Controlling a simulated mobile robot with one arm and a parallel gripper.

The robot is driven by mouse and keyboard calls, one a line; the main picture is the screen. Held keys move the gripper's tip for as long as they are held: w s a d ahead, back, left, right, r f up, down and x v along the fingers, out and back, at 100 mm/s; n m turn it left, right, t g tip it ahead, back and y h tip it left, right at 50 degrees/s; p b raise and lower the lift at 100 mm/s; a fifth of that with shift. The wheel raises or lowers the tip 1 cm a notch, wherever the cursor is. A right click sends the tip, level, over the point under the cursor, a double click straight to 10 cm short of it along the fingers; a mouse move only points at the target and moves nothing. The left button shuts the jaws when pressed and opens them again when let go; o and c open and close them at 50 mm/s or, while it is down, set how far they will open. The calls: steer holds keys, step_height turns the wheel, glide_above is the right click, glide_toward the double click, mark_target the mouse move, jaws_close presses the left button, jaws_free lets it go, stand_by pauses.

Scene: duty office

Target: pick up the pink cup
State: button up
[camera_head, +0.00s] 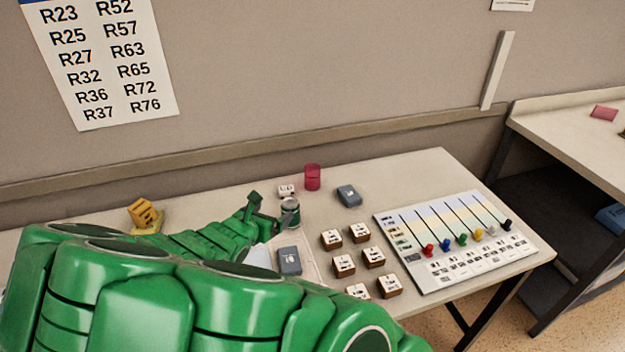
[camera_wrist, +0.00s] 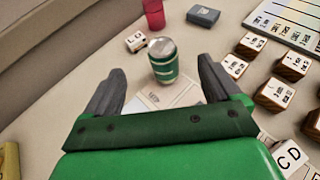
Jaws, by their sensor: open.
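The pink cup (camera_head: 312,177) stands upright near the back of the table, by the wall. In the wrist view the pink cup (camera_wrist: 154,14) shows at the top edge, partly cut off. My gripper (camera_wrist: 160,88) is open and empty, its two fingers spread low over the table. A green and silver can (camera_wrist: 163,60) stands just ahead of the gap between the fingers, and the cup is beyond it. In the head view my gripper (camera_head: 268,209) is beside the can (camera_head: 290,211), with part of it hidden by my green arm.
A small white block (camera_head: 286,190) and a grey-blue box (camera_head: 349,195) are near the cup. Several wooden-based blocks (camera_head: 344,265) and a board with coloured pegs (camera_head: 460,240) are to the right. A yellow object (camera_head: 145,213) is at left. Another grey box (camera_head: 289,260) lies in front.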

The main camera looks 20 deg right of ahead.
step_height(320, 180, up, 13)
steer(key=w+d+f+m+g+y, duration=0.2)
steer(key=w+d+f+m+y, duration=0.3)
steer(key=w+f+m+y, duration=0.5)
steer(key=w+d+r+m+t+y, duration=0.25)
steer(key=w+d+r+m, duration=0.2)
steer(key=d+m, duration=0.35)
steer(key=w+d+r+m+t+y, duration=0.25)
steer(key=d+r+m, duration=0.3)
steer(key=d, duration=0.45)
glide_toward(308, 167)
steer(key=shift+x, duration=3.7)
steer(key=shift+s+a+r, duration=0.1)
